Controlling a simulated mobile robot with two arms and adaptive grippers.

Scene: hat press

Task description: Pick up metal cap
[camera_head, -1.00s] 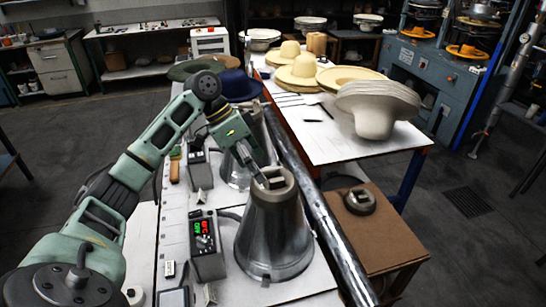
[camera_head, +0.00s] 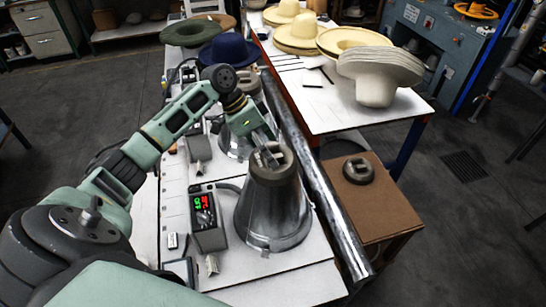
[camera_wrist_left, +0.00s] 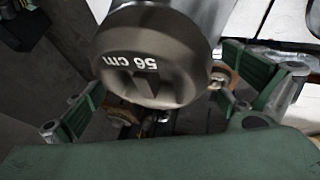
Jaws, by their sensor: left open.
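A dark metal cap (camera_head: 274,170) sits on top of the near shiny metal cone (camera_head: 268,217). My left gripper (camera_head: 266,147) is at the top of the cap. In the wrist view its open fingers (camera_wrist_left: 172,98) lie to either side of the cap; I cannot tell whether they touch it. A similar round metal cap (camera_head: 358,170) lies on the brown side table. My right gripper is not in view.
A control box (camera_head: 207,218) with a lit red and green display stands left of the cone. A long metal pipe (camera_head: 318,185) runs along the bench's right edge. A second cone (camera_head: 233,142) stands behind. Hats (camera_head: 377,75) fill the white table at the back.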

